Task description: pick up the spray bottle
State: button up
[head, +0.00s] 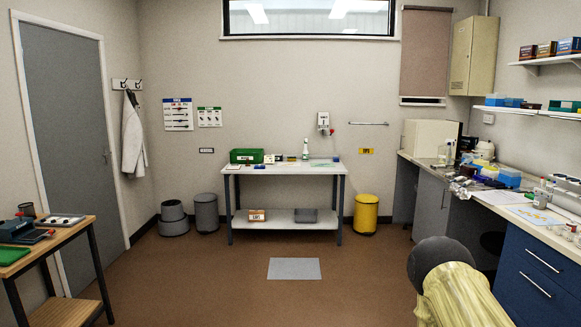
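A white bottle with a green top (306,149), which looks like the spray bottle, stands upright on the white table (285,171) against the far wall. It is small in the view, so its details are hard to tell. It stands to the right of a green box (246,156). Part of my own arm shows at the bottom right, far from the bottle. My gripper is not in view.
A yellow bin (366,214) stands right of the far table, grey bins (206,212) left of it. A grey mat (294,268) lies on open brown floor. A cluttered bench (507,205) runs along the right; a small wooden table (50,252) stands at left.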

aim_at(305, 154)
jog(key=i, duration=2.5)
jog(key=u, duration=0.25)
jog(key=i, duration=3.3)
jog(key=u, duration=0.15)
